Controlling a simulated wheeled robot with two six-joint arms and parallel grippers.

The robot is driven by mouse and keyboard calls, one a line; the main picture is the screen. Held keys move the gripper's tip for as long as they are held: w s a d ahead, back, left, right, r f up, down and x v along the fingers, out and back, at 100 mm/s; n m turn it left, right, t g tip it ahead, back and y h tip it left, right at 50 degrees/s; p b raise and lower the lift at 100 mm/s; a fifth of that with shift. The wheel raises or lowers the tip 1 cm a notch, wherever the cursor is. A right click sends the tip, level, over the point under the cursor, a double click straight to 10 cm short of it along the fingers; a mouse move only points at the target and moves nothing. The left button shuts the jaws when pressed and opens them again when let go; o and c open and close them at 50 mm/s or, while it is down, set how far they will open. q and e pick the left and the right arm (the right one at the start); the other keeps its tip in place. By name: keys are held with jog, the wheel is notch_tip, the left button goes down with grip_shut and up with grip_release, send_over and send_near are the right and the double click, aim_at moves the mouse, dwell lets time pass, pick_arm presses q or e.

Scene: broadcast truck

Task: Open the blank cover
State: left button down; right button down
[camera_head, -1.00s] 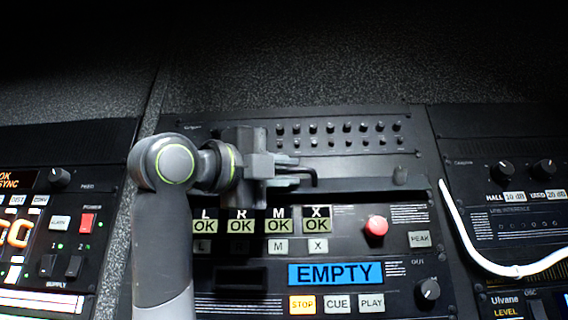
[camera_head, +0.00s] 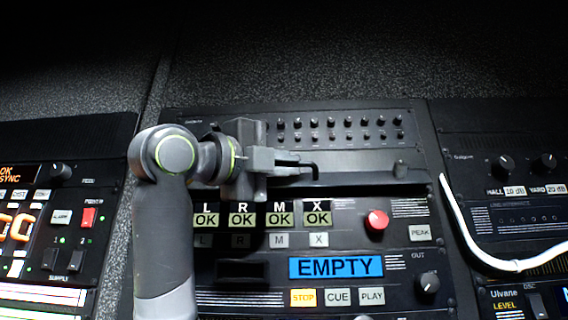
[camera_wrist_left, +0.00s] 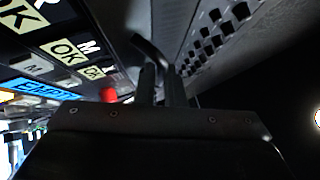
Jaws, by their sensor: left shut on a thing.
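The blank cover (camera_head: 365,176) is a dark plain strip on the middle rack unit, below a panel with rows of small knobs. A thin black bent handle (camera_head: 315,167) stands out at its left part. My left gripper (camera_head: 300,167) reaches in from the left and is shut on this handle. In the left wrist view, the two dark fingers (camera_wrist_left: 162,84) are close together with the curved handle (camera_wrist_left: 148,46) at their tips. The cover looks flat against the rack, and its left part is hidden behind my gripper. My right gripper is not in view.
Below the cover are OK indicators (camera_head: 279,219), a red knob (camera_head: 377,220) and a blue EMPTY display (camera_head: 336,268). A white cable (camera_head: 470,232) hangs at the right. More rack units stand on both sides. The space above the panels is free.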

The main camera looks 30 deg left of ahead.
pick_arm(q)
jog(key=shift+r+n, duration=0.2)
jog(key=shift+n, duration=0.1)
jog(key=shift+w+a+r+n+g+y, duration=0.15)
jog(key=shift+r+n+g+y, duration=0.25)
jog(key=shift+n+g, duration=0.55)
jog(key=shift+w+d+r+n+g+y, duration=0.1)
jog(key=shift+r+n+g+y, duration=0.1)
jog(key=shift+r+n+g, duration=0.6)
jog(key=shift+w+a+r+n+g+y, duration=0.15)
jog(key=shift+r+n+g+y, duration=0.2)
jog(key=shift+n+g, duration=0.7)
jog(key=shift+w+r+g, duration=0.1)
jog(key=shift+r+g, duration=0.05)
jog(key=shift+g, duration=0.35)
jog(key=c, duration=1.8)
grip_release()
jog(key=shift+w, duration=0.1)
